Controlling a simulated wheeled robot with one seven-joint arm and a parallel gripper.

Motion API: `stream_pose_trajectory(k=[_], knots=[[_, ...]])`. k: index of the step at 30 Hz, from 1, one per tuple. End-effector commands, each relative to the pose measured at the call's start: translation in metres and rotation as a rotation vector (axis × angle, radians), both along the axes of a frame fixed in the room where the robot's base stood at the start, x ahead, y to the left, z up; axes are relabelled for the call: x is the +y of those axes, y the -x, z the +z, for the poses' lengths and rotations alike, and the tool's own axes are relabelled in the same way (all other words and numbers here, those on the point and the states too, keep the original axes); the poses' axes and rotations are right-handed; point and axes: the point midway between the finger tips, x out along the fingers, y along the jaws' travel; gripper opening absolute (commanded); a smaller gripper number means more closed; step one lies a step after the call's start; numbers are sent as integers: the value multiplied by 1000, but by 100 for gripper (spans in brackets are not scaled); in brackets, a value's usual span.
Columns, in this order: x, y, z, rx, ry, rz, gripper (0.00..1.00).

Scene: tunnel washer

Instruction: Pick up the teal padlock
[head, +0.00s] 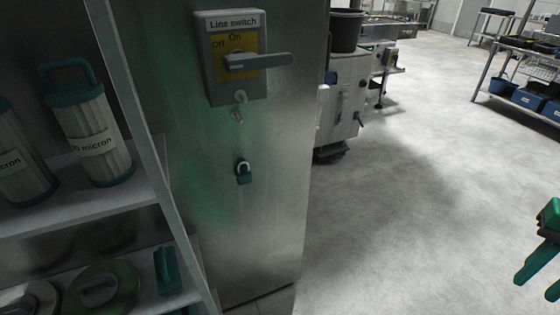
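My gripper (535,288) is at the right edge of the head view, partly cut off by the frame. Its teal fingers stand apart, with nothing seen between them. It is far to the right of the padlock, over open floor in the picture.
The line switch (236,58) has a grey handle jutting right, with small metal hardware (238,107) below it. A shelf (80,205) with filter cartridges (92,135) stands close at the left. Machines stand behind the cabinet. The floor (410,210) at centre right is clear.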

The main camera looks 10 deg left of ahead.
Motion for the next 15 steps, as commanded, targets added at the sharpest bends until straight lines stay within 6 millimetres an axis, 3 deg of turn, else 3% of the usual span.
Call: stream_pose_trajectory(k=[12,14,15], knots=[[0,0,0,0,0,1,31],[0,0,0,-1,1,1,46],[1,9,4,-12,3,5,55]])
